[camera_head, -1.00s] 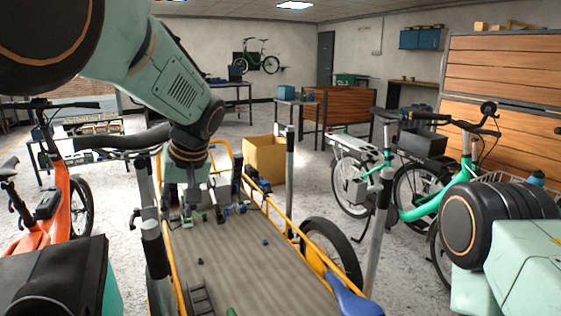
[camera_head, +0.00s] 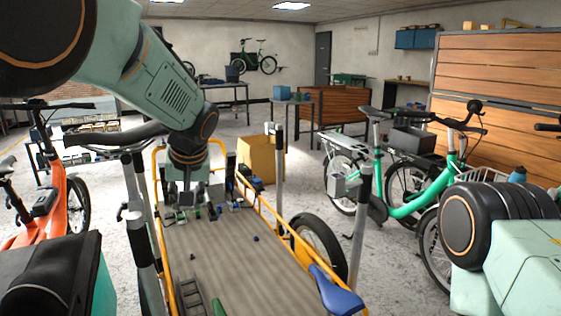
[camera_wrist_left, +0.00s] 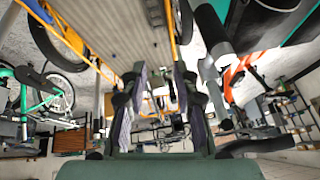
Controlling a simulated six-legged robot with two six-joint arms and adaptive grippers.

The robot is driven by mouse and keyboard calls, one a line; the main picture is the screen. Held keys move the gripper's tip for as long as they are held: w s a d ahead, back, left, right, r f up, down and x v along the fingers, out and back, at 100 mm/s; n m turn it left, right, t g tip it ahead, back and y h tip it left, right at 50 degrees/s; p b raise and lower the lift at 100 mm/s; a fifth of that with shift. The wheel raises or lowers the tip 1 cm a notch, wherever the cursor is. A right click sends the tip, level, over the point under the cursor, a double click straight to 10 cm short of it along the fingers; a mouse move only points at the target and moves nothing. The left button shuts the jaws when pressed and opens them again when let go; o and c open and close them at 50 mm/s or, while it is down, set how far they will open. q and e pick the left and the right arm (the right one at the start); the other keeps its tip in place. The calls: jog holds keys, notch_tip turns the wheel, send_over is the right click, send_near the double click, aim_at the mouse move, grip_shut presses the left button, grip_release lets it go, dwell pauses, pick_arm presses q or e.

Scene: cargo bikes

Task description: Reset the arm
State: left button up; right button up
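My left arm comes in from the upper left in the head view, with its gripper (camera_head: 190,210) pointing down over the far end of the cargo bed (camera_head: 225,265). In the left wrist view the two fingers of the left gripper (camera_wrist_left: 160,75) stand apart with nothing visible between them. Small tools and parts (camera_head: 212,211) lie on the bed around the gripper; whether it touches any is unclear. My right arm (camera_head: 500,230) shows only as a folded part at the lower right; its gripper is out of view.
Yellow rails (camera_head: 275,222) edge the bed, with grey posts (camera_head: 362,215) and a blue saddle (camera_head: 335,293) close by. An orange bike (camera_head: 62,205) stands left and a green bike (camera_head: 415,200) right. A cardboard box (camera_head: 260,157) is behind. Open floor lies beyond.

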pick_arm(q)
jog(key=s+f+m+h, duration=0.1)
jog(key=s+f, duration=0.3)
jog(key=f, duration=0.4)
jog(key=s+a+f+m+t+h, duration=0.15)
jog(key=s+f, duration=0.25)
jog(key=f, duration=0.4)
jog(key=s+d+f+m+g+h, duration=0.15)
jog(key=s+f, duration=0.25)
jog(key=f, duration=0.4)
jog(key=s+a+f+g, duration=0.1)
jog(key=s+f, duration=0.3)
jog(key=s, duration=0.7)
jog(key=s+a+f+n+g, duration=0.1)
jog(key=s+f, duration=0.3)
jog(key=s, duration=0.7)
jog(key=s+a+f+g, duration=0.1)
jog(key=s+f, duration=0.4)
jog(key=s, duration=0.6)
jog(key=shift+a+g+y, duration=0.3)
jog(key=shift+g+y, duration=0.1)
jog(key=shift+g, duration=0.5)
